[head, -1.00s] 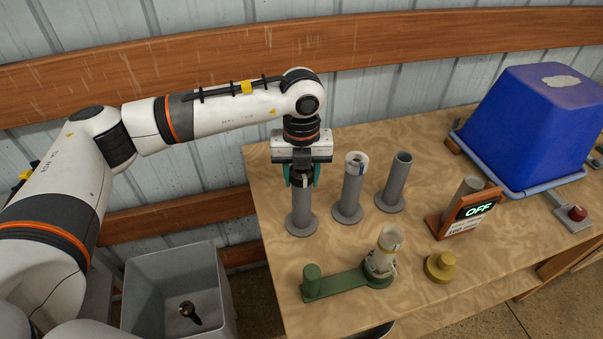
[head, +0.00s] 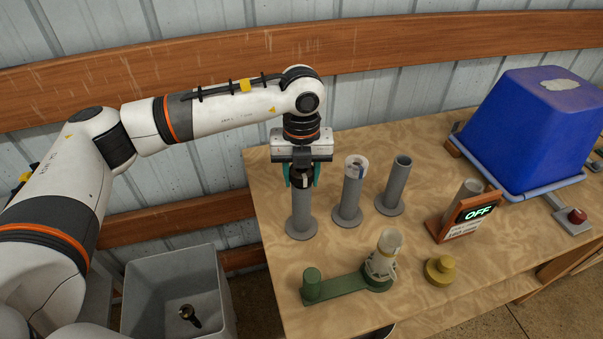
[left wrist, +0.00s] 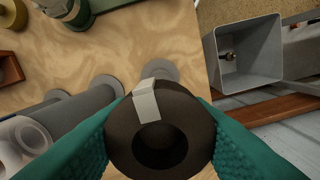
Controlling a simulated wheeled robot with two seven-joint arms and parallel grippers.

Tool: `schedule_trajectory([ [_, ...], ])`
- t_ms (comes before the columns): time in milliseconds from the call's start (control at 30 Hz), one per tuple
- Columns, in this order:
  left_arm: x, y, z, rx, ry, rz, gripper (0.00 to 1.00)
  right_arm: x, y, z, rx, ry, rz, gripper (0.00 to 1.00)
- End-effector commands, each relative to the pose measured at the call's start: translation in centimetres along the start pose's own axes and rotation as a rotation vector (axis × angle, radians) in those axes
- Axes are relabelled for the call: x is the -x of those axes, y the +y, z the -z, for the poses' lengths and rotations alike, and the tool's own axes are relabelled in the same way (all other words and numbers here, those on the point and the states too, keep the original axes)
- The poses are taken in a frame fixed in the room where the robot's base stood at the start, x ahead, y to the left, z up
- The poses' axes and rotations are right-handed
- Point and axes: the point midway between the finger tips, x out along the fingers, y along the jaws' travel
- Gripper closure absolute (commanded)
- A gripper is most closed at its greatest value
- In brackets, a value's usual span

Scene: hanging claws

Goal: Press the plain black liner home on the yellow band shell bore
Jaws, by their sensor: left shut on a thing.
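The black liner (left wrist: 160,130) is a thick dark ring with a pale grey patch on its rim. My left gripper (head: 302,178) is shut on it at the top of the left grey post (head: 301,212). In the left wrist view the teal fingers press on both sides of the ring. I cannot tell whether the liner is around the post or just above it. A pale tapered shell (head: 382,258) stands upright on the green fixture (head: 345,284), apart from the gripper. Its yellow band is not clear. My right gripper is not in view.
The middle post (head: 349,200) carries a white liner (head: 356,166); the right post (head: 396,185) is bare. A grey bin (head: 180,275) is below left.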

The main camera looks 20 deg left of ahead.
Motion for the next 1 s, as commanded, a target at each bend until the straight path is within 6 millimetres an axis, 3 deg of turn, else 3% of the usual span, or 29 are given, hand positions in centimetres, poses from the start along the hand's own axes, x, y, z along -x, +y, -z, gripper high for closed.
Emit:
schedule_trajectory([
  [33, 0.0, 0.0, 0.0, 0.0, 0.0, 0.0, 0.58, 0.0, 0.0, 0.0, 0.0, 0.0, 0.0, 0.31],
  [300, 0.0, 0.0, 0.0, 0.0, 0.0, 0.0, 1.0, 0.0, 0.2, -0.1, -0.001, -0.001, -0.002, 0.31],
  [467, 0.6, 0.0, 0.0, 0.0, 0.001, -0.001, 1.0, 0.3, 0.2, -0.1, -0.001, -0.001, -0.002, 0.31],
  [1000, 5.0, 0.0, 0.0, 0.0, 0.001, 0.0, 1.0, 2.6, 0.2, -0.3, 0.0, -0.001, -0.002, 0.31],
])
